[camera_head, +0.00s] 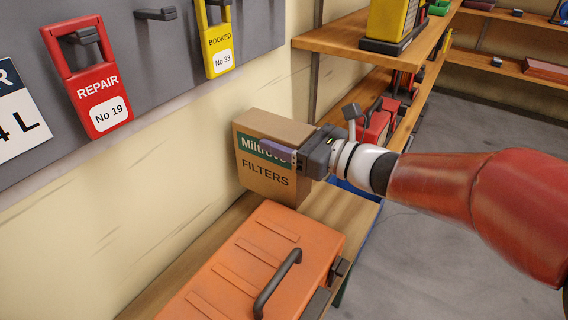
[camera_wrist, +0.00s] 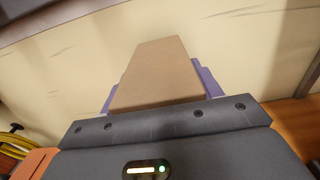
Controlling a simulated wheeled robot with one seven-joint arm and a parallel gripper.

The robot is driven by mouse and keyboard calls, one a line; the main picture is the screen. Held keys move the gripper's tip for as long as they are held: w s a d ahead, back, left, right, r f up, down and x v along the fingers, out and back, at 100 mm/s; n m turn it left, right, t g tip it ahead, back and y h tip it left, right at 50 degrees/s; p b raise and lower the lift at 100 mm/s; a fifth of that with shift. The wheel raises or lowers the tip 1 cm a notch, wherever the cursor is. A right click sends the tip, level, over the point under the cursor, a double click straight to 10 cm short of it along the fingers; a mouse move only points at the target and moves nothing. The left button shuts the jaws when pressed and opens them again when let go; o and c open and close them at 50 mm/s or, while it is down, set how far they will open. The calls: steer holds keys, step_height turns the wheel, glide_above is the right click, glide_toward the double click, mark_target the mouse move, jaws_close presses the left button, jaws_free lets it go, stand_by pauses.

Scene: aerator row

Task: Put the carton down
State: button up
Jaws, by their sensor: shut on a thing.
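The carton (camera_head: 265,186) is a brown cardboard box with a green band and the word FILTERS on its front. My gripper (camera_head: 285,152) is shut on it near its upper part, with one purple finger across the green band. In the wrist view the carton's brown top (camera_wrist: 155,75) lies between the two purple fingers. The carton looks upright, close to the wall, at the far end of the wooden bench (camera_head: 345,212). Whether its bottom touches the bench or is just above it, I cannot tell.
An orange toolbox (camera_head: 250,262) with a dark handle stands on the bench in front of the carton. Red REPAIR (camera_head: 98,85) and yellow BOOKED (camera_head: 219,45) tags hang on the grey board above. Wooden shelves (camera_head: 345,38) with machines stand behind. A blue thing (camera_head: 366,212) shows beside the bench.

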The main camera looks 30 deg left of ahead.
steer(key=shift+a+f, duration=0.2)
steer(key=shift+f, duration=3)
steer(key=shift+b, duration=0.3)
steer(key=o, duration=1.7)
steer(key=shift+f, duration=0.15)
